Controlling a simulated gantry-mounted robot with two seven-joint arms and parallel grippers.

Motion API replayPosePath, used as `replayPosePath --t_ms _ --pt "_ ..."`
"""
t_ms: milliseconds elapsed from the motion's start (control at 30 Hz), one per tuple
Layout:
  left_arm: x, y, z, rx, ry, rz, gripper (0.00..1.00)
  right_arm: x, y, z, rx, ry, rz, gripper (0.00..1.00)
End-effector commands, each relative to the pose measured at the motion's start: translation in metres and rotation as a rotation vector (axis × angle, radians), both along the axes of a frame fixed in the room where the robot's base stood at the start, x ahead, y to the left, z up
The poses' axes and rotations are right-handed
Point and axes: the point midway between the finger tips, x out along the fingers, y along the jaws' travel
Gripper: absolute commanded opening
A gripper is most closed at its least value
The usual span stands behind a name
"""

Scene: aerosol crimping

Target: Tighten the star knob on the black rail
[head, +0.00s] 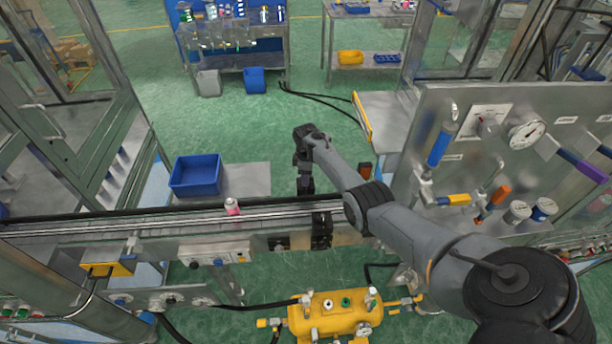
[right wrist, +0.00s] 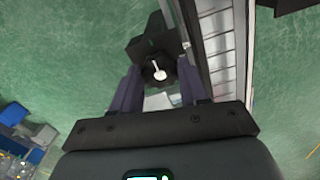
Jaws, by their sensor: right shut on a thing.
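The black star knob (right wrist: 158,70) with a pale pin at its centre shows in the right wrist view, between the two fingers of my right gripper (right wrist: 156,84). It sits on a black bracket (right wrist: 151,40) beside the rail. In the head view my right gripper (head: 305,186) points down at the far side of the black rail (head: 120,215), and the knob cannot be made out there. My right gripper is shut on the knob. My left gripper is in neither view.
A pink-and-white can (head: 232,206) stands on the conveyor left of my right gripper. A blue bin (head: 195,175) sits behind the rail. A panel with gauges and valves (head: 480,140) stands at the right. A yellow tank (head: 335,314) is on the floor in front.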

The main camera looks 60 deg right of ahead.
Motion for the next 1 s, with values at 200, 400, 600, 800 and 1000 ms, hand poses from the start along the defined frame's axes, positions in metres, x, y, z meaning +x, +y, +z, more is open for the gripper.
replayPosePath --t_ms 200,400,600,800,1000 --pt "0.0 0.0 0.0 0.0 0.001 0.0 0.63 0.0 0.0 0.0 0.0 0.0 -0.007 0.14" --pt "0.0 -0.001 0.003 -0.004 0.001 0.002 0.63 0.0 0.0 0.0 0.001 0.0 -0.063 0.14" --pt "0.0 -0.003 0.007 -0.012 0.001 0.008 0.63 0.0 0.001 0.001 0.001 0.0 -0.188 0.14" --pt "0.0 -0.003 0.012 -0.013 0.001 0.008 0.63 0.0 0.001 0.001 0.001 -0.001 -0.367 0.14" --pt "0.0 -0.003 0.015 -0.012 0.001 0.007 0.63 0.0 0.002 0.001 0.002 0.001 -0.557 0.14"
